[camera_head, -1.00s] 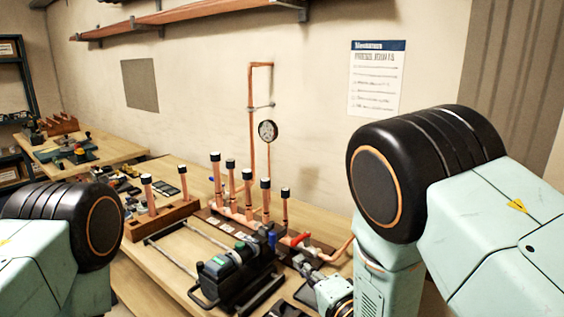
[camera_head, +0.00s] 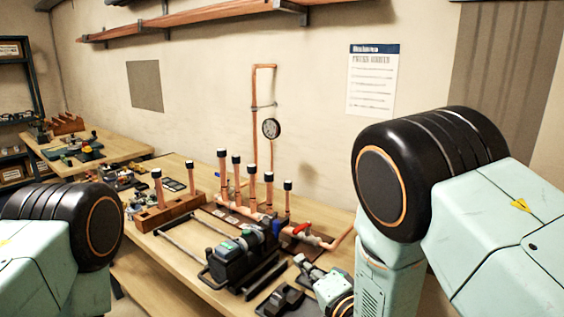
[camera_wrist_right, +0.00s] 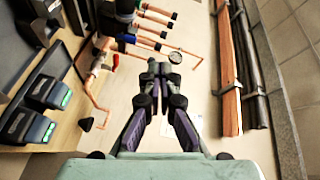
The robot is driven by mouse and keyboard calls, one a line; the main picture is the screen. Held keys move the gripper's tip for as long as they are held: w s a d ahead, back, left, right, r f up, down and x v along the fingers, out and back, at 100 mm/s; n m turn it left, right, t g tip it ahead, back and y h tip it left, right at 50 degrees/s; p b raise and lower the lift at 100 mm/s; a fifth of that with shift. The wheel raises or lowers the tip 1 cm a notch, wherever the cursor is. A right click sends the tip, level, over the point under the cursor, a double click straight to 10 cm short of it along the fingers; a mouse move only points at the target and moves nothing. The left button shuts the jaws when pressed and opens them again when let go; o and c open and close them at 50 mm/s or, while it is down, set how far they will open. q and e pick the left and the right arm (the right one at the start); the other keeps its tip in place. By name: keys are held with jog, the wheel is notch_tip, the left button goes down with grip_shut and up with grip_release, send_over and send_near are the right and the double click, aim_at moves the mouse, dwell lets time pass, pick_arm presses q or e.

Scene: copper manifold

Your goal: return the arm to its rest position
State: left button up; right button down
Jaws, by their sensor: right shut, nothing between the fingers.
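Parts of both my arms fill the lower left and right of the head view, and the right arm partly hides the bench. My left gripper is out of view.
The copper manifold (camera_head: 262,212) with capped upright pipes stands on the wooden bench (camera_head: 165,262). A black and green tool (camera_head: 240,262) lies in front of it. A wooden block (camera_head: 168,212) holds two pipes. A gauge (camera_head: 271,128) hangs on the wall pipe.

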jog(key=s+d+f+n+g+h+b, duration=0.2)
jog(key=s+d+f+n, duration=0.15)
jog(key=f, duration=0.45)
jog(key=s+d+f+n+g+h+b, duration=0.25)
jog(key=s+d+f, duration=0.2)
jog(key=f, duration=0.25)
jog(key=s+d+f+n+g+h+b, duration=0.1)
jog(key=s+d+f+n+g+h, duration=0.15)
jog(key=s+d+f, duration=0.4)
pick_arm(q)
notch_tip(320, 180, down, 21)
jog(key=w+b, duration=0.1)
jog(key=b, duration=1.4)
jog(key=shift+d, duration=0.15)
pick_arm(e)
jog(key=s+d+f+g, duration=0.2)
jog(key=s+f+g, duration=0.2)
jog(key=s+f, duration=0.7)
jog(key=s+d+f+g, duration=0.2)
jog(key=s+f+g, duration=0.2)
jog(key=s+f, duration=0.8)
jog(key=shift+s+f+h, duration=0.25)
jog(key=shift+s+h, duration=0.05)
jog(key=shift+s, duration=0.35)
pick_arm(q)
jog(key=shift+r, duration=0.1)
pick_arm(e)
jog(key=shift+a, duration=0.15)
